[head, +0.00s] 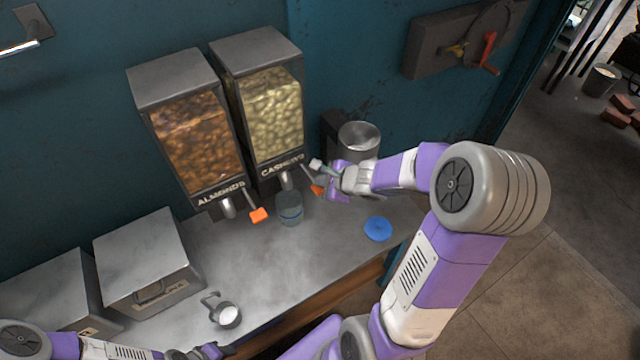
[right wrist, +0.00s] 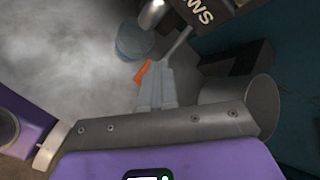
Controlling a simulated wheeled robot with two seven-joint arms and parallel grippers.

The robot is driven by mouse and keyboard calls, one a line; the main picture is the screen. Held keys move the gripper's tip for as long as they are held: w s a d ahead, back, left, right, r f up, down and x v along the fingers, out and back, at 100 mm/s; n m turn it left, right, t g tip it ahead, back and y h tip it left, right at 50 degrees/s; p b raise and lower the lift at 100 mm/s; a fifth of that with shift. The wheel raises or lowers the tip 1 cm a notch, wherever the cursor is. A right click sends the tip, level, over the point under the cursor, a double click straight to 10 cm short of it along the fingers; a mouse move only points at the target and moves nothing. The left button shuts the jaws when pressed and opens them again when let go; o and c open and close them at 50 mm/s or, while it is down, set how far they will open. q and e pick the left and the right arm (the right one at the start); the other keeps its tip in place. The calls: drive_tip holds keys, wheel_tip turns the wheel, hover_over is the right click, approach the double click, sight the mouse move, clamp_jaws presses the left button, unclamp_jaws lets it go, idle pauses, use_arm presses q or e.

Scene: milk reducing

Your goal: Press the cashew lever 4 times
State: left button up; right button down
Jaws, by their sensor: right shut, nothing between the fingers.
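The cashew dispenser (head: 272,115) stands against the teal wall, filled with pale nuts. Its lever has an orange tip (head: 317,189), which also shows in the right wrist view (right wrist: 142,72). My right gripper (head: 318,170) is shut and empty, its fingertips right at the lever; I cannot tell whether they touch it. In the right wrist view the shut fingers (right wrist: 157,90) lie just beside the orange tip. A clear bluish cup (head: 290,208) stands under the cashew spout, and shows in the right wrist view (right wrist: 134,40). My left gripper (head: 200,352) is at the bottom edge, mostly cut off.
The almond dispenser (head: 190,130) with its own orange-tipped lever (head: 259,215) stands to the left. A metal container (head: 359,138) stands behind my right gripper. A blue lid-like disc (head: 378,228), a small cup of white contents (head: 226,314) and metal boxes (head: 148,262) are on the counter.

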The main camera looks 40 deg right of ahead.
drive_tip(key=shift+f+b, duration=0.45)
drive_tip(key=shift+f, duration=0.05)
drive_tip(key=shift+r, duration=0.15)
idle(0.5)
drive_tip(key=shift+r+p, duration=1.5)
drive_tip(key=shift+r, duration=0.1)
wheel_tip(320, 180, up, 5)
drive_tip(key=p, duration=0.4)
drive_tip(key=shift+p, duration=0.3)
idle(1.6)
